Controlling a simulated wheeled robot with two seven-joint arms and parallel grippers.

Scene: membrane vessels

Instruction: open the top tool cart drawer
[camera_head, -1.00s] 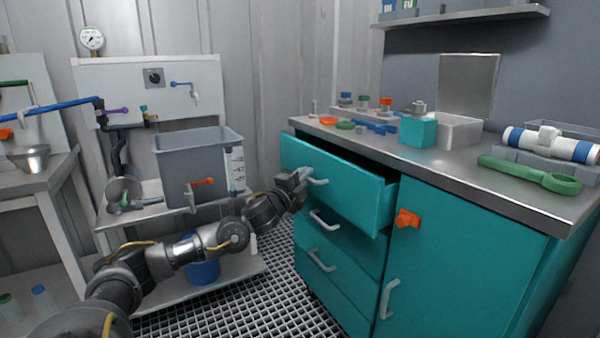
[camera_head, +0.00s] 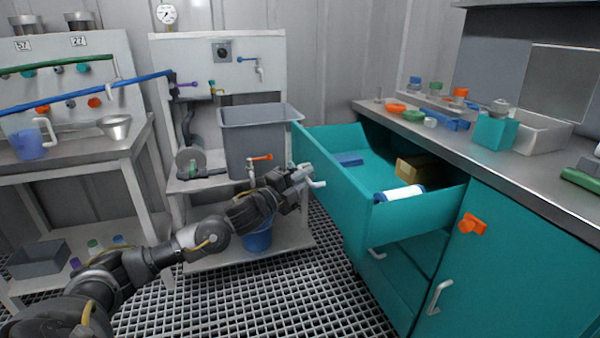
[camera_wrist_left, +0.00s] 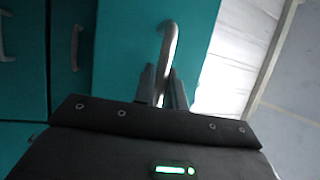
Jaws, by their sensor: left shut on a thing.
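The teal top drawer (camera_head: 327,197) of the tool cart (camera_head: 515,265) is pulled well out, and its inside shows. A blue block (camera_head: 348,160), a tan box (camera_head: 415,167) and a white cylinder with blue ends (camera_head: 402,194) lie in it. My left gripper (camera_head: 304,181) is at the drawer front, shut on its light grey handle (camera_head: 318,184). In the left wrist view the handle (camera_wrist_left: 169,45) runs down between the two fingers (camera_wrist_left: 163,90). My right gripper is not in view.
A shelf stand with a grey tank (camera_head: 262,135) and a blue bucket (camera_head: 257,236) stands left of the drawer. The cart's steel top (camera_head: 480,165) holds several small parts. An orange latch (camera_head: 471,225) sits on the cart door. Grated floor (camera_head: 310,275) is open in front.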

